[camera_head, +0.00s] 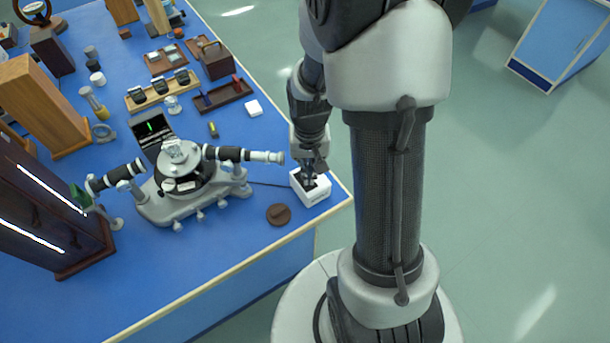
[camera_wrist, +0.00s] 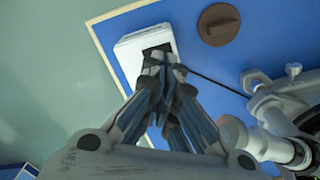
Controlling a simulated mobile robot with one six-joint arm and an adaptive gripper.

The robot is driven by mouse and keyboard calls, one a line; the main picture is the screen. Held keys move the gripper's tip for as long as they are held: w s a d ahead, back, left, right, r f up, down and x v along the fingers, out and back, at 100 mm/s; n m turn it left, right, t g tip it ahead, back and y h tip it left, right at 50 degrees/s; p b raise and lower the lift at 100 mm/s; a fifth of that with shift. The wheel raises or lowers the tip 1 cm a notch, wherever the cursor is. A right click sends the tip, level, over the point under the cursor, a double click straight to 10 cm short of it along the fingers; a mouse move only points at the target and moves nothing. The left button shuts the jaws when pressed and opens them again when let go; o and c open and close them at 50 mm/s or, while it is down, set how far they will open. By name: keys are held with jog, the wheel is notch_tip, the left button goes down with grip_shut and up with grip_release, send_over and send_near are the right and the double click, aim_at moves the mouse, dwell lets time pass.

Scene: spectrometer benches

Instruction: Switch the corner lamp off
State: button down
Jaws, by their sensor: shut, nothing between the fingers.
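A small white box (camera_head: 314,190) with a dark recess on top stands near the right corner of the blue bench, and a dark cable runs from it toward the spectrometer. It also shows in the wrist view (camera_wrist: 128,52). My gripper (camera_head: 309,182) is shut and empty, pointing down with its fingertips at the dark recess. In the wrist view the fingertips (camera_wrist: 160,60) overlap the recess. They hide part of it, and I cannot tell whether they touch it. I cannot make out a lit lamp on this box.
A spectrometer (camera_head: 182,180) stands left of the box, with one telescope tube (camera_head: 245,155) reaching toward my gripper. A round brown disc (camera_head: 278,214) lies just in front of the box. A dark cabinet with bright strips (camera_head: 48,215) stands at the left.

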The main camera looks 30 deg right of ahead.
jog(key=shift+f+b, duration=0.85)
jog(key=shift+f, duration=0.25)
dwell(0.4)
jog(key=shift+r, duration=0.1)
jog(key=shift+r+p, duration=2.9)
jog(key=shift+r, duration=0.5)
jog(key=shift+r, duration=0.2)
jog(key=s+a+r+n+t, duration=0.1)
jog(key=s+a+r+n, duration=0.1)
jog(key=r, duration=0.5)
jog(key=s+a+r+n+t, duration=0.1)
jog(key=s+a+r+t, duration=0.1)
jog(key=s+a+r, duration=0.3)
jog(key=s+a+r+n+t, duration=0.1)
jog(key=s+a+r+n, duration=0.1)
jog(key=s+r, duration=0.4)
notch_tip(320, 180, up, 4)
jog(key=shift+s+a+n+t, duration=0.3)
jog(key=shift+a, duration=0.55)
